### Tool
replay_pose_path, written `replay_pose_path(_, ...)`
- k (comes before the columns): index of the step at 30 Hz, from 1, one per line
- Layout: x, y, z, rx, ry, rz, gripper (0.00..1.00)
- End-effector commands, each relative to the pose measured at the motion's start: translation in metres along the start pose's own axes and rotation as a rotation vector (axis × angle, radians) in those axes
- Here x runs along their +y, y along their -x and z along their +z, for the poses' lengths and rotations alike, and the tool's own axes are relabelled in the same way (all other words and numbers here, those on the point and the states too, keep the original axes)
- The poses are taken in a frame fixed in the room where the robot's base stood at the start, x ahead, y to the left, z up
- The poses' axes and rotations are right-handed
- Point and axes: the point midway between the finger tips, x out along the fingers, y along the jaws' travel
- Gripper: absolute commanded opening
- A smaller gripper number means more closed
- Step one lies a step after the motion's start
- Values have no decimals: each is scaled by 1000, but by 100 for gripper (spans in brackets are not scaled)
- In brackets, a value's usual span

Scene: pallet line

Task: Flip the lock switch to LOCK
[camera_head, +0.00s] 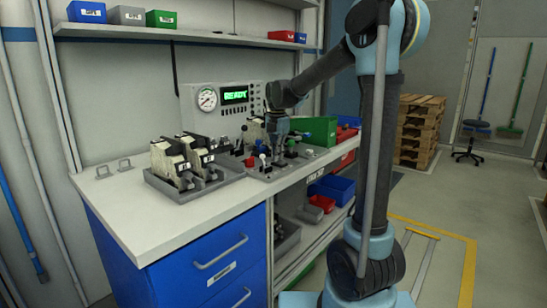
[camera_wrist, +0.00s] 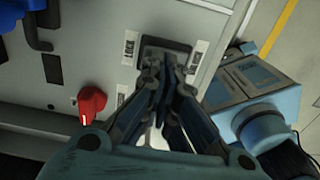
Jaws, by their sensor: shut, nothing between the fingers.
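My gripper (camera_wrist: 163,72) is shut and empty in the wrist view, its fingertips pointing at a dark square plate (camera_wrist: 166,47) on a grey panel. In the head view my gripper (camera_head: 277,150) is low over the control panel (camera_head: 268,172) on the bench.
A red knob (camera_wrist: 92,103) with a white mark is left of my fingers. In the head view, a tray (camera_head: 205,186) of cream-and-black units stands left of the panel, a green bin (camera_head: 318,130) behind right, and a gauge (camera_head: 207,98) with a green display (camera_head: 235,95) behind.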

Motion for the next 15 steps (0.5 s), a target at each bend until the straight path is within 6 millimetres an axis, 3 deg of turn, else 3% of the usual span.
replay_pose_path(5, -2, 19, 0, 0, 2, 0, 0)
replay_pose_path(15, -11, 83, 2, 1, 0, -1, 0)
